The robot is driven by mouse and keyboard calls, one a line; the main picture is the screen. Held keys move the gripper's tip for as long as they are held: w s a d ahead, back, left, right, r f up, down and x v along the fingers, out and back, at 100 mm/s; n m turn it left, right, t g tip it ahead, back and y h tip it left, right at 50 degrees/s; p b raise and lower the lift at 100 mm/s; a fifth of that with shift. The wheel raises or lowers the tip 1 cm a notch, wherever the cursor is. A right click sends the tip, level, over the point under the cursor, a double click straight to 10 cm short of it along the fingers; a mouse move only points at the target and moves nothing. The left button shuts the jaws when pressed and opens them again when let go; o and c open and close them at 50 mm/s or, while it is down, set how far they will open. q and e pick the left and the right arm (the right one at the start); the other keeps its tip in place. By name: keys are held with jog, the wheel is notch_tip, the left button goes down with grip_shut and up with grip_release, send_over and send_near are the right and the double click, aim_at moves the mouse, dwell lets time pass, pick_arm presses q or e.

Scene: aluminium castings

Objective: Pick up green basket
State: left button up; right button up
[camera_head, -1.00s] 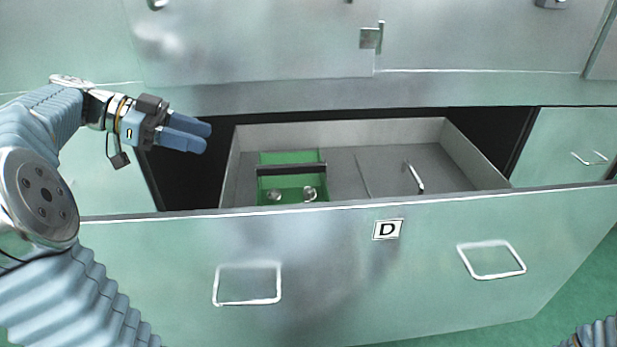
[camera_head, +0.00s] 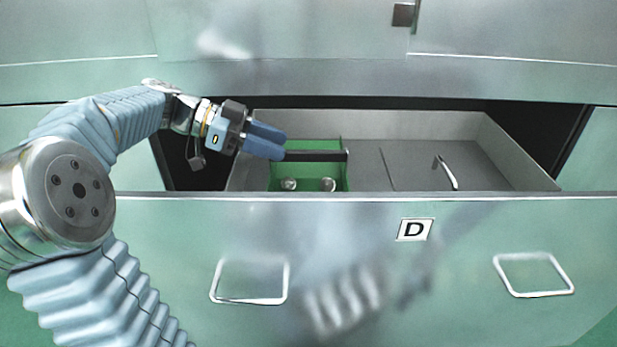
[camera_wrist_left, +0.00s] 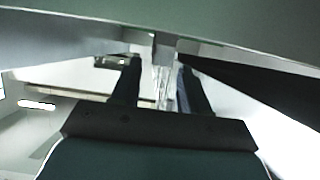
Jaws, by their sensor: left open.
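The green basket (camera_head: 322,180) sits in the left part of the open drawer marked D. Its black bar handle (camera_head: 322,156) runs across the top, and a few small round metal parts show inside it. My left gripper (camera_head: 284,146) is open above the basket's left side. Its blue fingers point right, with the lower fingertip overlapping the left end of the handle in the picture; I cannot tell whether they touch. Both dark fingers stand apart in the left wrist view (camera_wrist_left: 157,85), where the basket is hard to make out. My right gripper is not in view.
The drawer (camera_head: 395,127) has grey walls. A grey panel with a thin metal handle (camera_head: 447,172) fills its right part. The drawer front (camera_head: 350,228) with two loop handles rises before the basket. The cabinet face stands above and behind.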

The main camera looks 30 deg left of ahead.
aim_at(292, 151)
pick_arm(q)
jog(key=x, duration=0.5)
jog(key=shift+d+f, duration=0.1)
grip_shut()
dwell(1.2)
